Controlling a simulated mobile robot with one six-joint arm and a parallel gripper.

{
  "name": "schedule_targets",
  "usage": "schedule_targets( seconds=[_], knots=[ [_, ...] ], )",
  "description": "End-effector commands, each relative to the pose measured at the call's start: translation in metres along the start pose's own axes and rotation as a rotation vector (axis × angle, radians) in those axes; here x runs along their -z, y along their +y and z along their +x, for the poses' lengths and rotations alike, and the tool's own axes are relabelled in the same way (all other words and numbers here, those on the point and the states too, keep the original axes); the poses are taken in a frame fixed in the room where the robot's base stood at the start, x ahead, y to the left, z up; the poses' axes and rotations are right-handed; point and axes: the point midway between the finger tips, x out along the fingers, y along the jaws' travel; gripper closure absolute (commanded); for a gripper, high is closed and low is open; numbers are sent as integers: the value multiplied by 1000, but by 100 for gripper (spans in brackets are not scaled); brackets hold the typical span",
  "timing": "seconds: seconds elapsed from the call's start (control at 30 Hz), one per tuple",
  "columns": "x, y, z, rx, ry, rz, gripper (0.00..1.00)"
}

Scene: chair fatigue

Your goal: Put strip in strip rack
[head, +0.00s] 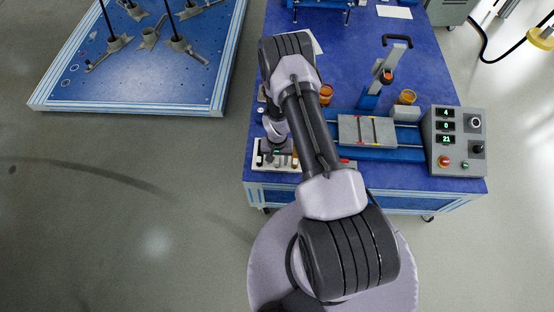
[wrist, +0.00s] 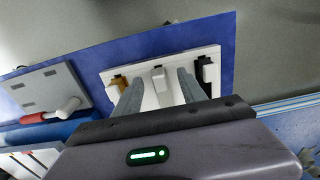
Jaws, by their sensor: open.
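The strip rack (head: 288,167) looks like a white block at the front left of the blue table. In the wrist view the white rack (wrist: 150,102) carries dark and brown pieces at both sides and a pale upright piece (wrist: 158,76) in the middle. I cannot tell whether the pale piece is a strip or part of the rack. My gripper (wrist: 161,76) is open, with its two grey fingers on either side of the pale piece. I cannot tell whether they touch it. In the head view my arm hides part of the rack, and the fingertips are unclear.
A blue test fixture (head: 408,154) with a grey plate (head: 352,130) stands right of the rack. A control box (head: 456,143) is at the table's right edge. Orange jars (head: 326,94) stand behind. A lower blue platform (head: 130,92) lies left across a floor gap.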

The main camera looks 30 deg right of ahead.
Motion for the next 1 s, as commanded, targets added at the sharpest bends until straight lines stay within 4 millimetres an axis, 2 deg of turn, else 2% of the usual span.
schedule_targets(
  seconds=[0.3, 0.4, 0.5, 0.67, 1.0],
  knots=[
    [1, 0, -101, 1, 3, 0, 52],
    [1, 0, -129, 1, 4, 0, 52],
    [1, 0, -149, 1, 2, 0, 52],
    [0, 0, -163, 0, 1, -1, 52],
    [0, 0, -164, 0, 0, 0, 52]
  ],
)
